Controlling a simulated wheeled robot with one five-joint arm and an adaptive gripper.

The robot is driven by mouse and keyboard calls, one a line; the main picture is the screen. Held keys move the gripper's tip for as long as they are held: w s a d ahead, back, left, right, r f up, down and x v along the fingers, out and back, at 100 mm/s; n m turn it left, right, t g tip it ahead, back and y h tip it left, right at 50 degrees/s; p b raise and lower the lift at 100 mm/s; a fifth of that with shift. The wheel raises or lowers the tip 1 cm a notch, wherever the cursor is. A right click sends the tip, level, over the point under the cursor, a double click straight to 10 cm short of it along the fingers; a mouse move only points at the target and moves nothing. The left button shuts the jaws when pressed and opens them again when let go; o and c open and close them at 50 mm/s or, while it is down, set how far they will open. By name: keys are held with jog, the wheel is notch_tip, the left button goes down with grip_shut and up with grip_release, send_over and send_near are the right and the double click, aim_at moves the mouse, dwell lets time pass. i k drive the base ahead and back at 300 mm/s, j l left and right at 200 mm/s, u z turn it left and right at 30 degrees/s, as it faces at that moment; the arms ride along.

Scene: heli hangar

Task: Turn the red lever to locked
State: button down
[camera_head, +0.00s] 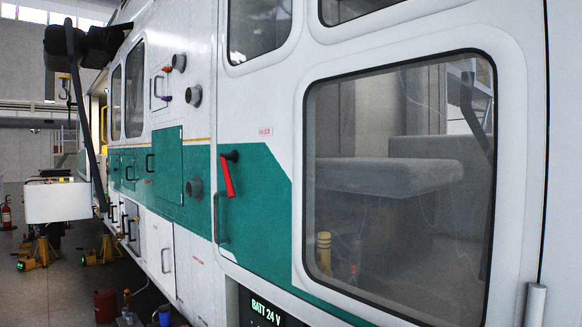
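The red lever (227,176) is on the helicopter's white and green side, left of the large window. Its black pivot (230,156) is at the top and the red handle hangs down from it, nearly vertical with a slight tilt. A small red-lettered label (265,131) sits above and to the right of the pivot; its text is too small to read surely. My gripper is not in view, and nothing touches the lever.
A dark grab handle (220,218) is just below the lever. A lit display reading "BATT 24 V" (264,312) is at the bottom. Pipe fittings (194,96) stick out farther left. Yellow stands (101,251) and a red canister (105,305) stand on the floor at left.

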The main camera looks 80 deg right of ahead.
aim_at(234, 155)
jog(key=z, duration=2.4)
